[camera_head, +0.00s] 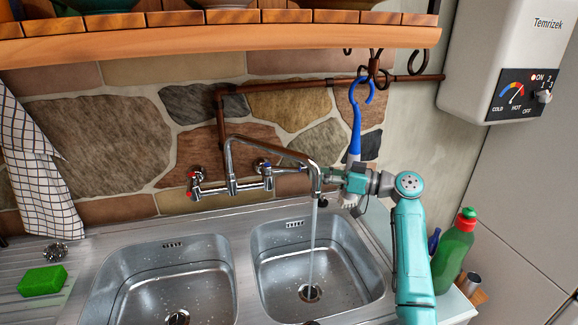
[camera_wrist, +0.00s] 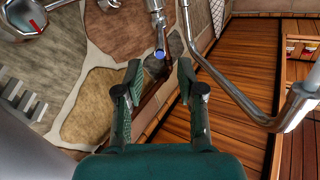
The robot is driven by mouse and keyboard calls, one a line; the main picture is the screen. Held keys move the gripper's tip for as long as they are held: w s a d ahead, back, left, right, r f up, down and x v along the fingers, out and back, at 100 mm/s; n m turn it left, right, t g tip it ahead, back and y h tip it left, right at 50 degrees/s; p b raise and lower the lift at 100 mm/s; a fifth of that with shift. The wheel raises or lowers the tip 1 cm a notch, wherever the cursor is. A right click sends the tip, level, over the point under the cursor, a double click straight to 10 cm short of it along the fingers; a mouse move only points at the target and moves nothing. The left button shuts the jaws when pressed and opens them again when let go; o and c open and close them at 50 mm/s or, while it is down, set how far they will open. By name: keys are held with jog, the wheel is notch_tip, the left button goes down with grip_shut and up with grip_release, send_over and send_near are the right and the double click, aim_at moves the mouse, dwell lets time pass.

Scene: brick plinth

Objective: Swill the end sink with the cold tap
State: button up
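The steel mixer (camera_head: 230,187) is on the stone wall, with a red-marked lever at its left. The cold tap's blue-marked lever (camera_wrist: 160,53) lies just ahead of and between my fingertips in the wrist view, with a gap on both sides. My gripper (camera_wrist: 160,70) is open and empty. In the head view it is beside the spout (camera_head: 315,180), and its fingers are partly hidden. A stream of water (camera_head: 313,240) runs from the spout into the right basin (camera_head: 352,270), falling near its drain. The left basin (camera_head: 125,285) has droplets in it.
A blue-handled brush (camera_head: 356,130) hangs from a hook right by my gripper. A wooden shelf (camera_head: 200,45) is above. A green bottle (camera_head: 455,250) stands right of my arm, below the white heater (camera_head: 500,50). A green sponge (camera_head: 42,281) lies on the left drainer.

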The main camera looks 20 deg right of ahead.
aim_at(285, 167)
jog(key=x, duration=1)
jog(key=shift+w, duration=0.1)
grip_shut()
